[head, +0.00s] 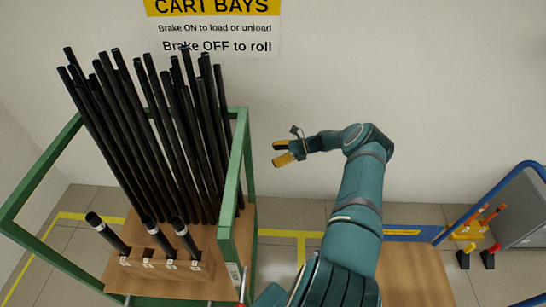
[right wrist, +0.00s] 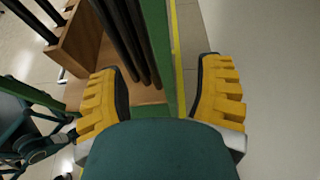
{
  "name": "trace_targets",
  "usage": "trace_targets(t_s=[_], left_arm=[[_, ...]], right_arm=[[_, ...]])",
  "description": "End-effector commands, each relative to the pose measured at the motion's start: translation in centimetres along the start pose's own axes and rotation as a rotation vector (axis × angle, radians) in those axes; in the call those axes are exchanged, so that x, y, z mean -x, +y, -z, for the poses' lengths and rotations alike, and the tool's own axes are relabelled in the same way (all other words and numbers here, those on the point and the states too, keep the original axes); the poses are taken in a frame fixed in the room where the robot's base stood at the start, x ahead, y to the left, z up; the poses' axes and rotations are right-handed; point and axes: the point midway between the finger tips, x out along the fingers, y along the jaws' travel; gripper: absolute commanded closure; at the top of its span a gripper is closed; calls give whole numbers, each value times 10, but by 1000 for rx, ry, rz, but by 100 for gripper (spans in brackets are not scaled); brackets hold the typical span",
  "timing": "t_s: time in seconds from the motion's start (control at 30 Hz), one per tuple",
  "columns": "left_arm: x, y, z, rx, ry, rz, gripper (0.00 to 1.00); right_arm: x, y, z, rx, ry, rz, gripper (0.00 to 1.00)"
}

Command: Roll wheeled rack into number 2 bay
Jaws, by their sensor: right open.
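The wheeled rack (head: 231,197) has a green frame and a wooden deck. It stands at the left, loaded with several long black rods, with a few short dark pieces in a wooden block (head: 165,266) in front. My right gripper (head: 283,153) is open and empty, in the air to the right of the rack's right side. In the right wrist view, a green rack post (right wrist: 160,50) shows beyond and between the open fingers (right wrist: 165,95). The rack's wheels are hidden. My left gripper is not in the head view. No bay number is legible.
A wall sign (head: 213,27) reads CART BAYS, with brake ON to load and OFF to roll. Yellow lines (head: 280,233) mark the floor. A blue-framed cart (head: 522,172) with a wooden deck stands at the right. A blue-and-yellow strip (head: 410,233) lies behind its deck.

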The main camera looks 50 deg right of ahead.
Motion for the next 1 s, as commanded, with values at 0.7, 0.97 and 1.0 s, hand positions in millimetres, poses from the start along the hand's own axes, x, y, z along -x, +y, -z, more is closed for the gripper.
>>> trace_targets(t_s=[0.7,0.97,1.0], left_arm=[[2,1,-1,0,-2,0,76],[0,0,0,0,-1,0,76],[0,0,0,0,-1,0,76]], right_arm=[[-2,-4,4,-6,3,5,34],[-41,-3,4,-7,2,3,34],[-49,-3,4,-7,2,3,34]])
